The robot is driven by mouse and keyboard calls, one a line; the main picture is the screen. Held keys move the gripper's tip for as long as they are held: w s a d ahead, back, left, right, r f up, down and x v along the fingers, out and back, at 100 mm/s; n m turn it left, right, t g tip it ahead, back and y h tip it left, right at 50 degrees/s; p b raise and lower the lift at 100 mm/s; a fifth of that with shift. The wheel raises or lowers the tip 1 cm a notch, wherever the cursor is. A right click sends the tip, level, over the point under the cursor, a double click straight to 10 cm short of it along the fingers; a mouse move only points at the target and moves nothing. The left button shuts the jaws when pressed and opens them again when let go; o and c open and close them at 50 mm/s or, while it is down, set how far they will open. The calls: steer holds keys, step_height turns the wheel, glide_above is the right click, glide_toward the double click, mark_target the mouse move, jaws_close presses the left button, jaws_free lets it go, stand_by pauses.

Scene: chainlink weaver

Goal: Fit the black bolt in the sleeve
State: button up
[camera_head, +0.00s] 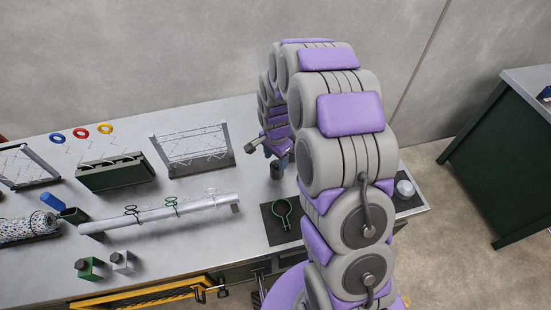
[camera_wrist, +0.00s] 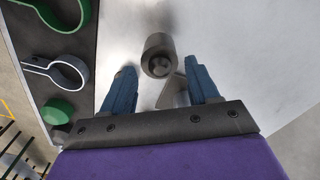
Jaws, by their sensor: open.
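My gripper (camera_wrist: 160,95) is open, with its two blue fingers apart. Just beyond the fingertips in the wrist view stands a grey cylinder (camera_wrist: 153,45), which looks like the sleeve. A dark round piece (camera_wrist: 160,66) shows in its near end; I cannot tell whether it is the black bolt. A small grey plate (camera_wrist: 173,92) shows between the fingers. In the head view my gripper (camera_head: 278,152) hangs over the bench, partly behind my arm, and a dark cylinder (camera_head: 276,171) stands right below it. No separate black bolt can be made out.
A dark mat (camera_head: 268,233) with a green ring clamp (camera_head: 283,229) lies in front of the cylinder. A long pipe (camera_head: 160,214) with hooks, wire racks (camera_head: 190,148), and green and grey blocks (camera_head: 89,269) occupy the bench's left side. Bare metal bench surrounds the cylinder.

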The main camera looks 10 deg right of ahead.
step_height(320, 180, up, 16)
steer(key=p, duration=0.2)
steer(key=shift+r, duration=0.15)
stand_by(0.5)
steer(key=s+r+n, duration=0.2)
steer(key=s+n, duration=0.2)
steer(key=s, duration=0.7)
steer(key=s+r+n+g+b, duration=0.1)
steer(key=s+n, duration=0.3)
steer(key=s, duration=0.7)
steer(key=s+r+n, duration=0.3)
steer(key=s+n, duration=0.1)
steer(key=s, duration=0.8)
steer(key=shift+d+g+b, duration=0.15)
steer(key=shift+g+b, duration=0.2)
steer(key=shift+g, duration=0.05)
